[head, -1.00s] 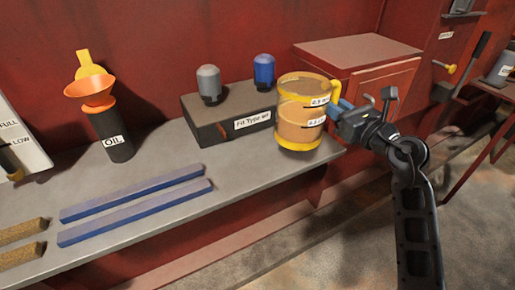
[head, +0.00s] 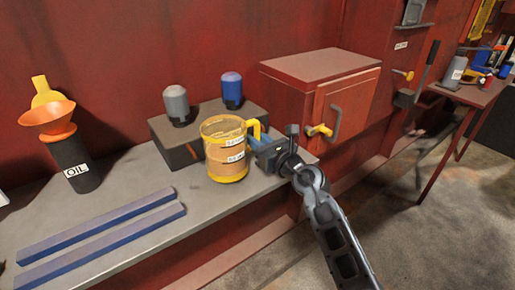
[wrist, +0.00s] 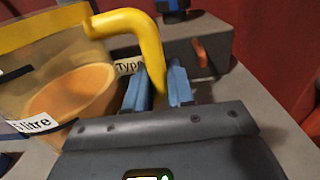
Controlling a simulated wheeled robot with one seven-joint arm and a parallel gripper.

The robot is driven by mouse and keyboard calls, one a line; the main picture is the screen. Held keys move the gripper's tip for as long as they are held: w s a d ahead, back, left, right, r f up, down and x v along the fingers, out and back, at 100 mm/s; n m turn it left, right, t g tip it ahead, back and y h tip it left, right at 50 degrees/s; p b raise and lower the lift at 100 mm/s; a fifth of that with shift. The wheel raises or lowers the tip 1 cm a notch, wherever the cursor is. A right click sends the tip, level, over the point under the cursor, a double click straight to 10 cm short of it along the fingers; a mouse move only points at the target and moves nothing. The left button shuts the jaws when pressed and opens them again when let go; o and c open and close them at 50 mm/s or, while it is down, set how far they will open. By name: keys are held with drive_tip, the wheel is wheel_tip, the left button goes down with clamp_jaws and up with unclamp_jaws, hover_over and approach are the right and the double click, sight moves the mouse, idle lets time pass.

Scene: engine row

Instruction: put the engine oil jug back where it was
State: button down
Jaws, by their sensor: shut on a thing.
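The engine oil jug (head: 226,160) is a clear measuring jug with a yellow rim, base and handle and amber oil inside. It looks upright, over the grey shelf (head: 215,205), in front of the dark box; I cannot tell whether its base touches the shelf. My gripper (head: 258,143) comes from the right and is shut on the jug's yellow handle. In the wrist view, the blue fingers of my gripper (wrist: 158,92) lie either side of the lower handle, with the jug (wrist: 65,95) to the left.
The dark box (head: 170,146) bears a grey-capped filter (head: 176,103) and a blue-capped one (head: 231,88). An oil bottle with an orange funnel (head: 72,165) and blue bars (head: 100,245) are to the left. A red cabinet (head: 300,95) stands right. Shelf between bars and jug is clear.

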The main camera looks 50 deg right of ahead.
drive_tip(key=shift+f, duration=0.75)
drive_tip(key=shift+f, duration=0.1)
drive_tip(key=c, duration=1)
unclamp_jaws()
drive_tip(key=shift+f, duration=0.1)
drive_tip(key=shift+s, duration=0.15)
drive_tip(key=b+v, duration=0.1)
drive_tip(key=v, duration=1.1)
drive_tip(key=shift+r, duration=0.2)
